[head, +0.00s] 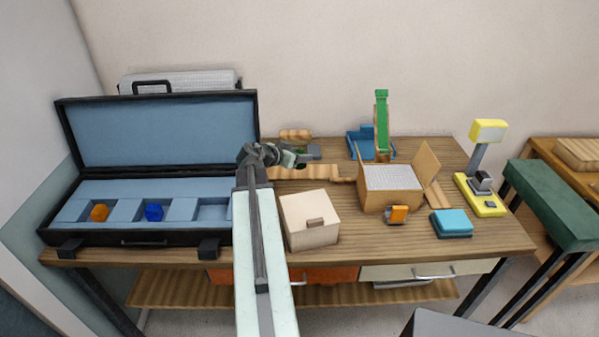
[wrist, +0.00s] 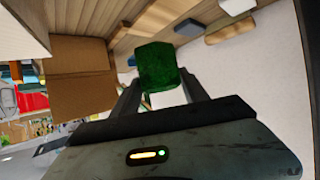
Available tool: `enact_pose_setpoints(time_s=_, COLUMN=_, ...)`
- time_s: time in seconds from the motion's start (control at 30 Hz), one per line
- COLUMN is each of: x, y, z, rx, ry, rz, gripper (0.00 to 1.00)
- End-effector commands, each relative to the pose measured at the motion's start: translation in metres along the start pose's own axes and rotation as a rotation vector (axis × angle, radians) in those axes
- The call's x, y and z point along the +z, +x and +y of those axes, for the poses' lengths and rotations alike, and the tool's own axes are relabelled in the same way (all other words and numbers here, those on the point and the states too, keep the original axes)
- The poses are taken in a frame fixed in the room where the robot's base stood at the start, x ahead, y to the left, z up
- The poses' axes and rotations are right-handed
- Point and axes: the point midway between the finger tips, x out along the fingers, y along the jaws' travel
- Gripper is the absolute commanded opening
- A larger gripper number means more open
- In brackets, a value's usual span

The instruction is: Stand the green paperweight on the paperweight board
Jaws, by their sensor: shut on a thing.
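The green paperweight (wrist: 155,67) shows in the wrist view as a dark green, glassy block between my two fingertips. My gripper (wrist: 160,84) is shut on it. In the head view my gripper (head: 298,157) is over the back middle of the table, and only a little green shows at its jaws, mostly hidden. A flat wooden board (head: 310,172) with a narrow end lies just beside and below the gripper in the picture. I cannot tell for sure whether this is the paperweight board.
An open black case (head: 150,240) at left holds orange (head: 100,212) and blue (head: 154,212) pieces; its right compartment looks empty. A cream box (head: 309,222), an open wooden box (head: 390,200), a tall green piece (head: 381,120) and a yellow device (head: 480,207) stand on the table (head: 345,252).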

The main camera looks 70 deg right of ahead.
Motion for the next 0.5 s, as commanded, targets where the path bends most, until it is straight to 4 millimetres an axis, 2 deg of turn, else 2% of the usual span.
enact_pose_setpoints(time_s=0.1, x=-0.002, y=0.022, z=-0.038, rx=-0.177, ry=-0.086, rz=-0.013, gripper=0.0)
enact_pose_setpoints(time_s=0.23, x=-0.01, y=0.042, z=-0.074, rx=-0.354, ry=-0.171, rz=-0.007, gripper=0.0)
enact_pose_setpoints(time_s=0.33, x=-0.016, y=0.051, z=-0.089, rx=-0.435, ry=-0.208, rz=0.006, gripper=0.0)
enact_pose_setpoints(time_s=0.5, x=-0.02, y=0.053, z=-0.096, rx=-0.475, ry=-0.229, rz=0.016, gripper=0.0)
